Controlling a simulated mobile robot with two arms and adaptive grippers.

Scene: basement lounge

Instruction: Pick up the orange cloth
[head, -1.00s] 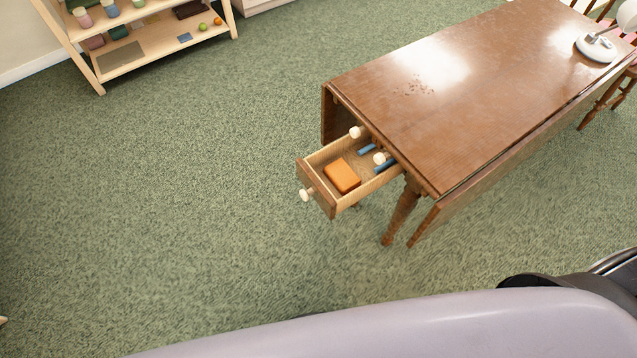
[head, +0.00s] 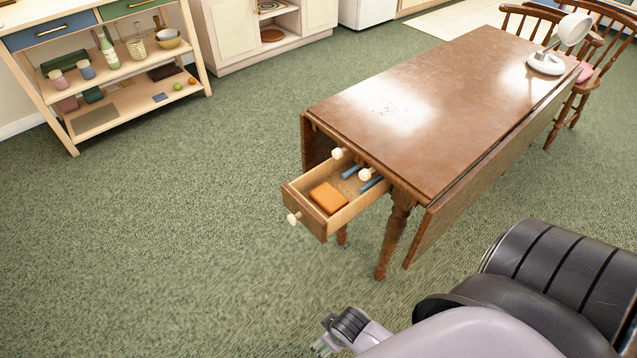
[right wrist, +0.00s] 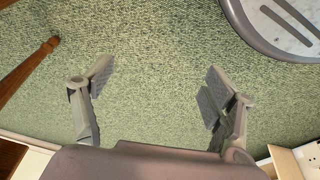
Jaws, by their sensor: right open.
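The orange cloth (head: 328,198) is a small folded block lying in the open drawer (head: 349,208) at the near end of the wooden table. My right gripper (head: 323,345) shows only in part at the bottom of the head view, well below and in front of the drawer. In the right wrist view the right gripper (right wrist: 158,88) is open, its two fingers wide apart with only green carpet between them. The cloth is not in the right wrist view. My left gripper is not in view.
The drop-leaf table (head: 430,100) carries a white lamp (head: 546,63) at its far end. Blue items (head: 369,184) lie deeper in the drawer. A shelf unit (head: 130,85) stands back left and chairs (head: 580,75) back right. The carpet (head: 150,250) left of the drawer is clear.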

